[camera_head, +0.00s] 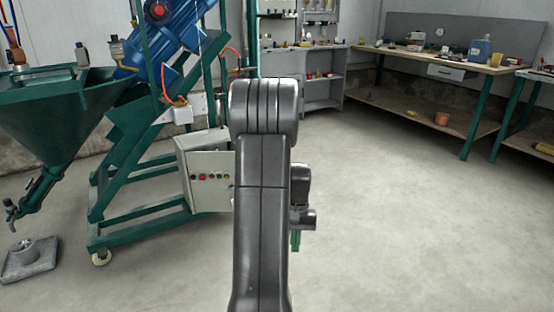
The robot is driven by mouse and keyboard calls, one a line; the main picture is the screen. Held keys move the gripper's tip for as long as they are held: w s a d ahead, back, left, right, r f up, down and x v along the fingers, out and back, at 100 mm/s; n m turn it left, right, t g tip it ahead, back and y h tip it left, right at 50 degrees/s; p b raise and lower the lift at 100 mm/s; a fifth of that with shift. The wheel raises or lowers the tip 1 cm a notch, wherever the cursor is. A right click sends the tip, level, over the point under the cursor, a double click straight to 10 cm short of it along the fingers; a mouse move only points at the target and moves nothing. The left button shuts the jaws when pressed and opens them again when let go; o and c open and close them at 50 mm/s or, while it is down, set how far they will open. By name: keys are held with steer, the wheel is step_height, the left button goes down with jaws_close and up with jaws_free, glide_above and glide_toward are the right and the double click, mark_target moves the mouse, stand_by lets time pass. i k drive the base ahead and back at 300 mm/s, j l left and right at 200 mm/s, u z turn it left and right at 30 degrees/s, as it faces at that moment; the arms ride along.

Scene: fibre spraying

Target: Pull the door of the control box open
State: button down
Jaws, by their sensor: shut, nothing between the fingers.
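The control box (208,163) is a light grey cabinet at the left of centre, mounted on the green machine frame. Its front carries a row of small buttons and lamps, one of them red. The front looks flat against the box, but my arm hides its right edge, so I cannot tell whether the door is fully closed. No handle can be made out. My arm stands upright in the middle of the view, just right of the box. My gripper is not clearly visible; the end of the arm is mostly hidden behind its own links.
The green frame (140,222) on castors carries a blue motor (170,40) and a green hopper (55,105). Shelves (322,92) and a workbench (440,62) line the back. The floor at right is clear.

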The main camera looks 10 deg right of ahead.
mark_target(209, 195)
steer(key=z, duration=3.75)
steer(key=j+z, duration=0.1)
steer(key=z, duration=0.35)
steer(key=k+j+z, duration=0.1)
steer(key=z, duration=0.4)
steer(key=k+z, duration=0.1)
steer(key=z, duration=0.35)
steer(key=k+z, duration=0.1)
steer(key=z, duration=0.4)
steer(key=k, duration=0.5)
steer(key=k+j+u, duration=0.1)
steer(key=k, duration=0.35)
steer(key=k+j, duration=0.15)
steer(key=k, duration=0.35)
steer(key=k+u, duration=0.35)
steer(key=k+j+u, duration=0.1)
steer(key=u, duration=0.25)
steer(key=k+j+u, duration=0.3)
steer(key=l+u, duration=0.1)
steer(key=u, duration=4.6)
